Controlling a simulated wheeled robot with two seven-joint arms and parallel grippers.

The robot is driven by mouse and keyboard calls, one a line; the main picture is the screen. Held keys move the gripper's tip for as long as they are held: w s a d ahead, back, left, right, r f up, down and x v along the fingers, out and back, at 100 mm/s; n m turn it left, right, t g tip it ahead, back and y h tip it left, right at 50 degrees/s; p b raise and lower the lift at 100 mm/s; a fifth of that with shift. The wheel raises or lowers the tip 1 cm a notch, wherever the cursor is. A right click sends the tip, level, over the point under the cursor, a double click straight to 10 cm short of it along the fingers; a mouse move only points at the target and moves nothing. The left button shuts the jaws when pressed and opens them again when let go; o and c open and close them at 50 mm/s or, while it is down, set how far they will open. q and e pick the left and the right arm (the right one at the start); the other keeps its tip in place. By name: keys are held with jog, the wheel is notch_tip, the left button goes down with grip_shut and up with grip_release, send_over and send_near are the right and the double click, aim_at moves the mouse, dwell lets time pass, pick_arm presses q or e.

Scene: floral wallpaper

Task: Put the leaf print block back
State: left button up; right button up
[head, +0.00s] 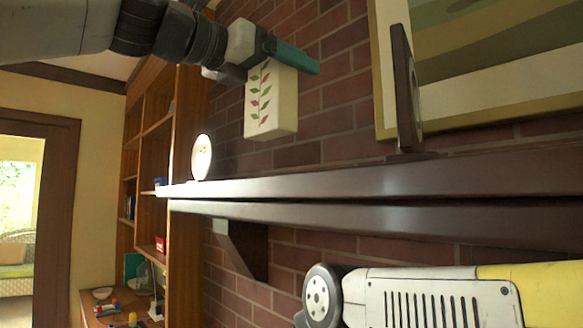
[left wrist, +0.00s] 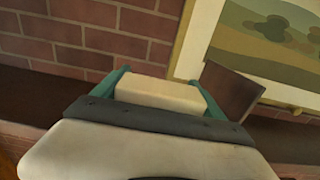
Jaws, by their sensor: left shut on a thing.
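The leaf print block (head: 271,99) is a cream block with a stem of red and green leaves on its front face. My left gripper (head: 290,58) has its green fingers shut on the block's upper part. The block hangs upright above the dark mantel shelf (head: 400,180), with a gap below it. In the left wrist view the block's plain cream top (left wrist: 160,93) lies between the two green fingers (left wrist: 160,82). The right gripper is not in view.
A round white object (head: 201,157) stands on the shelf's left end. A dark upright panel (head: 407,90) stands on the shelf to the right, before a framed picture (head: 480,115). The shelf between them is clear. A brick wall (head: 345,120) is behind.

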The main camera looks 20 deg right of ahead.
pick_arm(q)
jog(key=w+d+f, duration=0.5)
jog(key=w+d, duration=0.5)
jog(key=d, duration=0.1)
jog(key=shift+w+d, duration=0.25)
jog(key=shift+w, duration=0.1)
jog(key=shift+f, duration=0.1)
jog(key=o, duration=1.6)
jog(key=shift+c, duration=0.2)
jog(key=v, duration=1.2)
